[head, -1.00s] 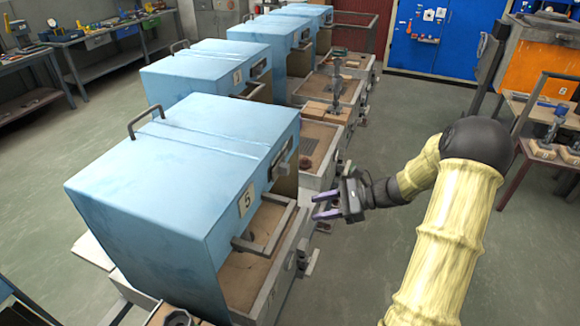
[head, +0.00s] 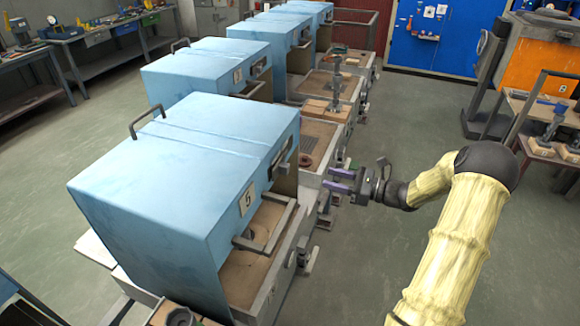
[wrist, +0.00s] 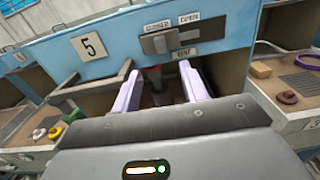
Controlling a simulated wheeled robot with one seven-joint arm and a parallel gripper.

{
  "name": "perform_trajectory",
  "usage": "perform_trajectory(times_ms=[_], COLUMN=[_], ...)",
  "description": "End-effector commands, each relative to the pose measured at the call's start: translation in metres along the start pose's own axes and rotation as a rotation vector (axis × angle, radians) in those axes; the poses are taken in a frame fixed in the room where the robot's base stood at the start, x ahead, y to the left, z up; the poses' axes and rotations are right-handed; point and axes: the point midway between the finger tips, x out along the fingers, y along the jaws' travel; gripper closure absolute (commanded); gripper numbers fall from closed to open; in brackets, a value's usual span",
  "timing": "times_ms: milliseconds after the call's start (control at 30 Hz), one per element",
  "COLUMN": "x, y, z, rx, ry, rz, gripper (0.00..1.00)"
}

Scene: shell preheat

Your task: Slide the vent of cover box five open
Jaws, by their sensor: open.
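Cover box five is the nearest blue box (head: 165,180), with a white "5" plate that also shows in the wrist view (wrist: 90,46). Its vent slide (wrist: 165,41) is a grey strip with a blocky knob at the left part, below the "CLOSED" label (wrist: 157,27). The "OPEN" label (wrist: 189,19) is to its right and a "VENT" label (wrist: 183,53) below. In the head view the vent (head: 281,158) is on the box's right face. My gripper (head: 330,181) is open and empty, to the right of that face and apart from it; its pale fingers (wrist: 160,78) point toward the vent in the wrist view.
A grey bar handle (head: 268,228) sticks out low on box five's face. More blue boxes (head: 207,68) stand behind in a row over sandy trays (head: 312,145). The floor (head: 400,130) around my arm is clear. A cart (head: 545,125) stands at right.

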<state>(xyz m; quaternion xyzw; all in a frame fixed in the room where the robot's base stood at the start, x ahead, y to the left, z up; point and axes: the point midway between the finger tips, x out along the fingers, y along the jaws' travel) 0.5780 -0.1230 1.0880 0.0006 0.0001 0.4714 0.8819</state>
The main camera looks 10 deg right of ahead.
Motion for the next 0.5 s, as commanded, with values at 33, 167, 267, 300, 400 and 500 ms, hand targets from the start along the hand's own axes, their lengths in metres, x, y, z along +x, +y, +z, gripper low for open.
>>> perform_trajectory(times_ms=[33,167,267,300,400,500], x=[0.010,0.034,0.051,0.059,0.076,0.094], y=[0.001,0.001,0.001,0.001,0.001,0.001], z=[0.002,0.003,0.003,0.002,0.003,0.002], rx=[0.001,0.000,0.000,0.000,0.000,0.000], ry=[-0.001,-0.001,-0.001,0.000,-0.001,0.000], rz=[0.003,0.003,0.003,0.004,0.004,0.003], gripper=[0.56,0.56,0.56,0.56,0.56,0.56])
